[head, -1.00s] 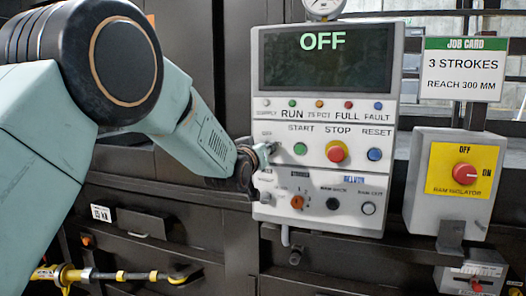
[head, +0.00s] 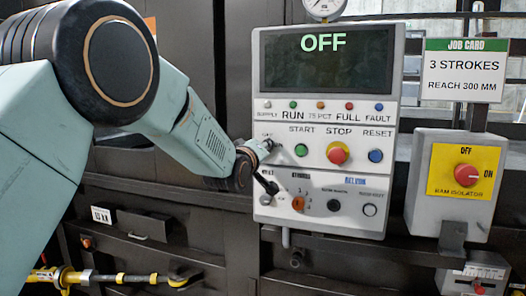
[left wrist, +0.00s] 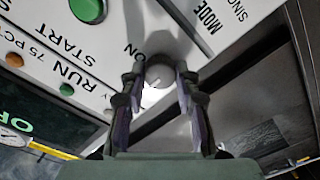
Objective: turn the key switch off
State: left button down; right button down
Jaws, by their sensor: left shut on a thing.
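The grey control panel (head: 385,160) has a screen reading OFF. The key switch (left wrist: 158,72) is a round metallic piece at the panel's left edge, seen in the left wrist view between my fingers, with part of an ON label beside it. My left gripper (left wrist: 160,76) is shut on the key switch, one finger on each side. In the head view my left gripper (head: 266,166) is at the panel's left edge, and the wrist and fingers hide most of the switch. My right gripper is not in view.
A green START button (head: 301,150), a red STOP button (head: 338,153) and a blue RESET button (head: 375,155) are right of the gripper. A red isolator knob (head: 465,176) is on a separate box at right.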

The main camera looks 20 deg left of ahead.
pick_arm(q)
jog(key=shift+f, duration=0.2)
jog(key=c, duration=1.3)
grip_release()
jog(key=o, duration=0.3)
jog(key=shift+r, duration=0.15)
jog(key=shift+s, duration=0.1)
jog(key=s, duration=1.2)
jog(key=shift+a+r, duration=0.15)
jog(key=shift+r, duration=0.05)
jog(key=shift+w, duration=0.1)
